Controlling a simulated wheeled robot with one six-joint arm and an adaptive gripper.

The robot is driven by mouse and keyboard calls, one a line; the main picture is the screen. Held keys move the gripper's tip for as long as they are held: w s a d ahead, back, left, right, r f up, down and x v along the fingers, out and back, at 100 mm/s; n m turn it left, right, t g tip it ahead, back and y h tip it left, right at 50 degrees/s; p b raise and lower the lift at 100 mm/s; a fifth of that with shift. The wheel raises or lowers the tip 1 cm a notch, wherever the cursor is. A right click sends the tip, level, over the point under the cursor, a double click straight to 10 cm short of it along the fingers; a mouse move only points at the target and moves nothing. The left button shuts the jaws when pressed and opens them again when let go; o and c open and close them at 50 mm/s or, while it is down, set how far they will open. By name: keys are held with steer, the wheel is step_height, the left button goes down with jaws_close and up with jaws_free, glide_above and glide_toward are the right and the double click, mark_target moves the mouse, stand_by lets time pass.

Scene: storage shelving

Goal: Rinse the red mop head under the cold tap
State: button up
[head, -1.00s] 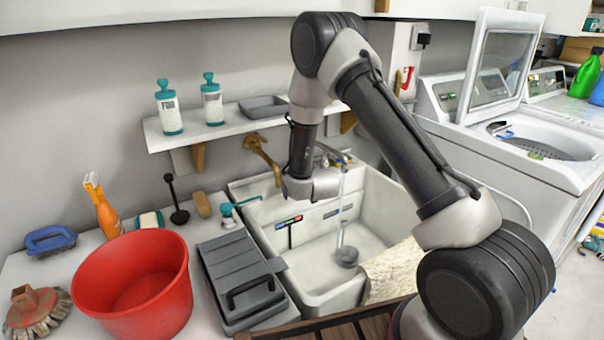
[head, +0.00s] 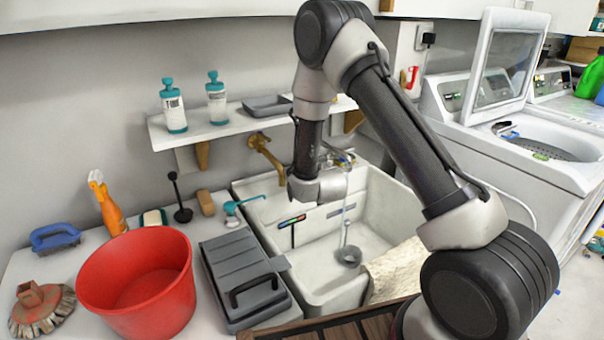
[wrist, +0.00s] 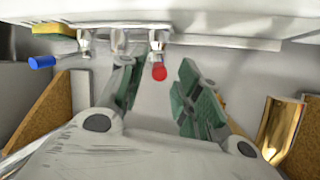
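I cannot make out a red mop head in either view. In the wrist view a blue tap knob (wrist: 42,62) is at upper left and a red tap knob (wrist: 158,72) near the middle. My gripper (wrist: 158,86) is open; its green-padded fingers stand apart with nothing seen between them, and the red knob shows beyond.
A brass spout (head: 265,150) projects from the wall; a brass piece (wrist: 281,130) shows right in the wrist view. A cream cloth (head: 395,268) hangs over the sink's front right. A red bucket (head: 142,305) and grey case (head: 237,265) crowd the left counter. A shelf (head: 235,126) is above.

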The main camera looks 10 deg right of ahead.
steer(key=v, duration=0.9)
